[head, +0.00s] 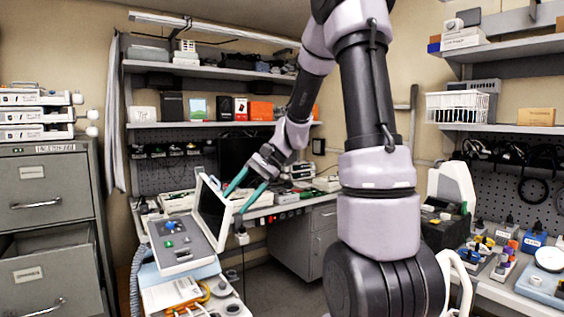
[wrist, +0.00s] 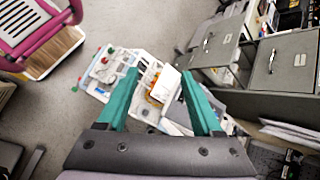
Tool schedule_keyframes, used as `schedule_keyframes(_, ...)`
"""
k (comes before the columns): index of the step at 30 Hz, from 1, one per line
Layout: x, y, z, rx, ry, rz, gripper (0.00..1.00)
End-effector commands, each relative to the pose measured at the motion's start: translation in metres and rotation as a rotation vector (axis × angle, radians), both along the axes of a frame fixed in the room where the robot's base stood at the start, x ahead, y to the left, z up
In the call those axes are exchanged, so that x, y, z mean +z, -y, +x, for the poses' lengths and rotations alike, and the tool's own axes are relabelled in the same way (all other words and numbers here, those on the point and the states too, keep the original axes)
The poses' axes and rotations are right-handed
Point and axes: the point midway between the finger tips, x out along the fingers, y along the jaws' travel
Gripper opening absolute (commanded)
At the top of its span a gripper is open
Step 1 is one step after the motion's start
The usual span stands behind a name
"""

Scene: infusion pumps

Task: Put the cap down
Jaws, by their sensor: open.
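My gripper (head: 233,203) has two teal fingers, spread apart over the crowded bench on the left in the head view. In the wrist view the open gripper (wrist: 159,74) has no cap visible between its fingers. A small green cap-like piece (head: 170,226) and a small blue piece (head: 169,243) are on a grey device with an upright lid (head: 212,205), left of the gripper. I cannot tell which piece is the task's cap. In the wrist view a small red piece (wrist: 74,89) lies at the left edge of the cluttered surface.
An orange-and-white device (head: 172,293) stands at the front of the left bench. A grey filing cabinet (head: 45,205) with an open drawer stands at far left. The right bench holds several coloured bottles and a round white dish (head: 549,259). Floor between the benches is clear.

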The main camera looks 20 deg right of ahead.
Motion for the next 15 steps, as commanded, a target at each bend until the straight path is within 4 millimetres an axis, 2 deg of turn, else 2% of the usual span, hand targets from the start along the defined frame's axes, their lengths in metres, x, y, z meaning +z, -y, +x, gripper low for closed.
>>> schedule_keyframes(1, 0.017, 0.0, -0.016, 0.027, 0.057, -0.059, 0.67)
schedule_keyframes(6, 0.054, 0.009, -0.064, 0.091, 0.226, -0.25, 0.67)
schedule_keyframes(15, 0.101, 0.036, -0.138, 0.141, 0.553, -0.542, 0.67)
